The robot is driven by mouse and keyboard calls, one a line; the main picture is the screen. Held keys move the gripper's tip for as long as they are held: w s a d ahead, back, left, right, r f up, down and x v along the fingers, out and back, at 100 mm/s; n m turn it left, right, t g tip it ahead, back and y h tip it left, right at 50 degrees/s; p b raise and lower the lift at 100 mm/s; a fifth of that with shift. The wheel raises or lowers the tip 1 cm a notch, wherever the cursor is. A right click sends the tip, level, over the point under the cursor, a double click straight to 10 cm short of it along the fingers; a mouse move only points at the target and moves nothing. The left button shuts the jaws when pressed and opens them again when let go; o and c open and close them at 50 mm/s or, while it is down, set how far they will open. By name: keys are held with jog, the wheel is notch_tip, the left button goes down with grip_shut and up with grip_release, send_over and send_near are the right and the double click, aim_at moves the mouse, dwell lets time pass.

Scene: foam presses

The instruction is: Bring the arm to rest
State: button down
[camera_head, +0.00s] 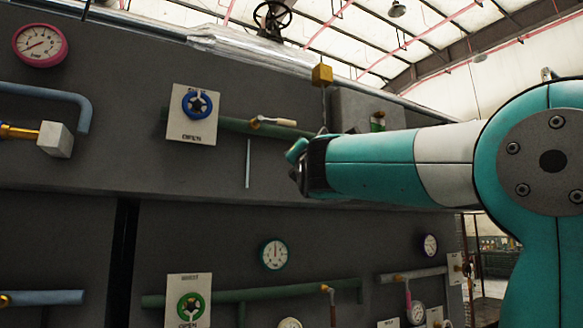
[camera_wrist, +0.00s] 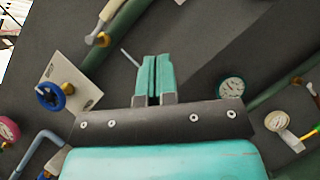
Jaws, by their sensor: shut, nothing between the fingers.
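My teal and white arm reaches in from the right of the head view. Its end, my gripper (camera_head: 297,160), is in front of the dark grey press panel (camera_head: 90,150). In the wrist view my gripper (camera_wrist: 154,62) has its two teal fingers together, with nothing between them. The fingers point at the bare panel, and no object is in contact with them that I can see. How far the tips are from the panel I cannot tell.
A blue valve wheel (camera_head: 197,104) on a white plate is left of my gripper, near a lever handle (camera_head: 272,122). A green valve wheel (camera_head: 190,306) and gauge (camera_head: 274,254) are below. Pipes project from the panel.

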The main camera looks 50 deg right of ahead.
jog(key=w+a+f+m+y, duration=0.1)
jog(key=w+a+f+y, duration=0.35)
jog(key=f, duration=0.35)
jog(key=w+a+f+m+y, duration=0.1)
jog(key=w+a+f+y, duration=0.2)
jog(key=a+f+y, duration=0.35)
jog(key=s+a+f+m+g+y, duration=0.35)
jog(key=a+f+g+y, duration=0.25)
jog(key=a+f, duration=0.85)
jog(key=s+a+f+m+g+y, duration=0.1)
jog(key=s+a+f+m+g, duration=0.2)
jog(key=s+a+f+g, duration=0.2)
jog(key=s+a+f+m+g+y, duration=0.1)
jog(key=s+a+f+m+g, duration=0.3)
jog(key=s+f, duration=0.8)
jog(key=s+a+g, duration=0.1)
jog(key=s+g, duration=0.1)
jog(key=s, duration=0.2)
jog(key=shift+y, duration=0.4)
